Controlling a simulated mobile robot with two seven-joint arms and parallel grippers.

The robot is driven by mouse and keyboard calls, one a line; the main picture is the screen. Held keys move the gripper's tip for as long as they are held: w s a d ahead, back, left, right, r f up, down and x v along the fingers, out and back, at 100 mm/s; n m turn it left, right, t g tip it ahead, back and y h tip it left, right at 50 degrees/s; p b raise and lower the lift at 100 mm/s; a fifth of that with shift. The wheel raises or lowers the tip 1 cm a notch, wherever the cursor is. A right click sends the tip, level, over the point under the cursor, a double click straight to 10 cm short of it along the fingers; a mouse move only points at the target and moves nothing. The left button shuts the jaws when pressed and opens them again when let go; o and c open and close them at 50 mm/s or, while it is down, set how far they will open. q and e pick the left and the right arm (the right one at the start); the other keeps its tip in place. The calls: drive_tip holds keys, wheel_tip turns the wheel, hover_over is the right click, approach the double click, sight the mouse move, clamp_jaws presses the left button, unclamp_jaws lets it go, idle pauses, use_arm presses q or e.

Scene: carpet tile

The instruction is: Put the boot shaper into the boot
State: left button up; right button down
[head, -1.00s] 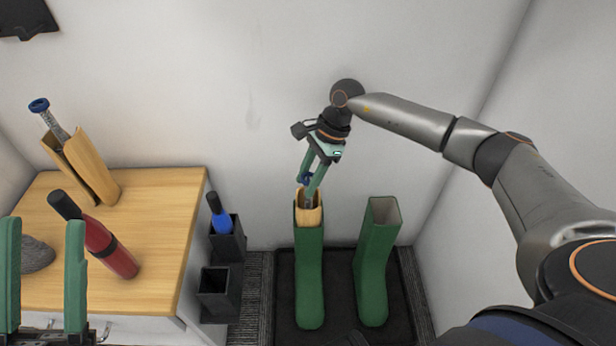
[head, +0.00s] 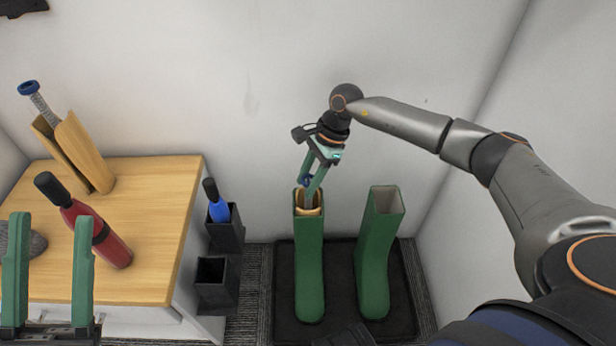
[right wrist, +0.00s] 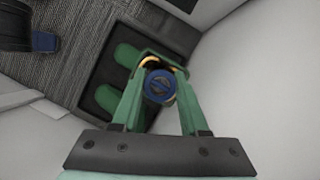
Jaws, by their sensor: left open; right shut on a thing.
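Two green boots stand upright on a black tray (head: 342,310): the left boot (head: 310,265) and the right boot (head: 377,250). A wooden boot shaper (head: 310,200) sits mostly inside the left boot, with only its top showing at the opening. My right gripper (head: 309,183) is shut on its blue knob, which also shows between the fingers in the right wrist view (right wrist: 159,86). The right boot looks empty. My left gripper (head: 48,268) is open and empty, in front of the cabinet.
A red bottle with a black cap (head: 98,235) and a grey rounded object (head: 30,243) are on the cabinet. Beside it are two dark bins, one holding a blue bottle (head: 218,207), the other (head: 215,285) looking empty. Walls stand behind and to the right.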

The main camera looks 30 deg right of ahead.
drive_tip(key=shift+f, duration=1.05)
drive_tip(key=shift+c, duration=1.7)
unclamp_jaws()
drive_tip(key=shift+f, duration=0.1)
drive_tip(key=p+v, duration=0.4)
drive_tip(key=v, duration=0.8)
drive_tip(key=shift+r+p, duration=0.35)
